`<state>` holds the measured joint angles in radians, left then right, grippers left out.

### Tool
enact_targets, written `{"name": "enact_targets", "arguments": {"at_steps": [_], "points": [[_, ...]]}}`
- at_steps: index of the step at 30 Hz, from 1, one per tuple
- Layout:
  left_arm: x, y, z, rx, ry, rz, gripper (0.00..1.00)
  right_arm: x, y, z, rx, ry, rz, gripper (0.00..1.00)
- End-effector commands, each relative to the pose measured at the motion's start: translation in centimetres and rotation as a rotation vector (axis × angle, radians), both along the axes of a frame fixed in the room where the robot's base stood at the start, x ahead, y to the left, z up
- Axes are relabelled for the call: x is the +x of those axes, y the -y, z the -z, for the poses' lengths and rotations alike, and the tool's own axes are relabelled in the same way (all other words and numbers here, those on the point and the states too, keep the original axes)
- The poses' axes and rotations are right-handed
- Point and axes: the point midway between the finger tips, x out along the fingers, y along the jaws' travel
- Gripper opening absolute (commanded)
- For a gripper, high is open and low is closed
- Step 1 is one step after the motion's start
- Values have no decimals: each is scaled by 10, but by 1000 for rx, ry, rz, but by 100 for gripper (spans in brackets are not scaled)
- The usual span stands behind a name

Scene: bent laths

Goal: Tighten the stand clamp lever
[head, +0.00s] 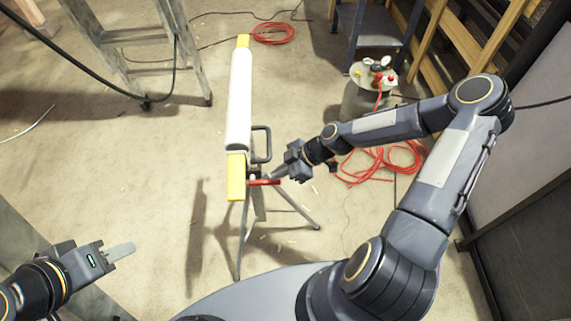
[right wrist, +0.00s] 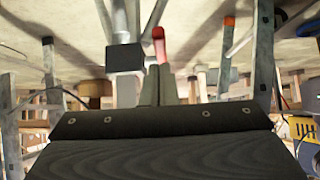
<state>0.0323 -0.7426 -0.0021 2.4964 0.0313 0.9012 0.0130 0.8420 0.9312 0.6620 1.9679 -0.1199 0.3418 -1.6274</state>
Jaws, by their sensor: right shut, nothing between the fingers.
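The stand (head: 247,215) is a grey tripod in the middle of the head view, under a long white bar with yellow ends. In the right wrist view the red lever (right wrist: 159,46) is just past the fingertips, beside a dark clamp block (right wrist: 125,58). My right gripper (head: 279,174) is shut and empty, its tips close to the lever; I cannot tell whether they touch.
A stepladder (head: 150,40) stands at the back left. A grey tank (head: 365,98) and a red hose (head: 385,160) are behind my right arm. Another red coil (head: 273,33) lies at the back. The floor left of the stand is clear.

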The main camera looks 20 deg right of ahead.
Motion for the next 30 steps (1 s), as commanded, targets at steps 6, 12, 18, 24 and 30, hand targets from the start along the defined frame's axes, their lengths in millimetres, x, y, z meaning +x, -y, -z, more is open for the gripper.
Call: {"name": "enact_targets", "arguments": {"at_steps": [6,12,18,24,30], "points": [[0,0,2,0,0,0,36,0,0,13,0,1,-1,0],[0,0,2,0,0,0,36,0,0,14,0,1,-1,0],[0,0,3,0,0,0,36,0,0,15,5,2,1,0],[0,0,15,0,0,0,36,0,2,21,45,13,1,0],[0,0,40,0,0,0,36,-1,5,33,129,36,5,0]]}}
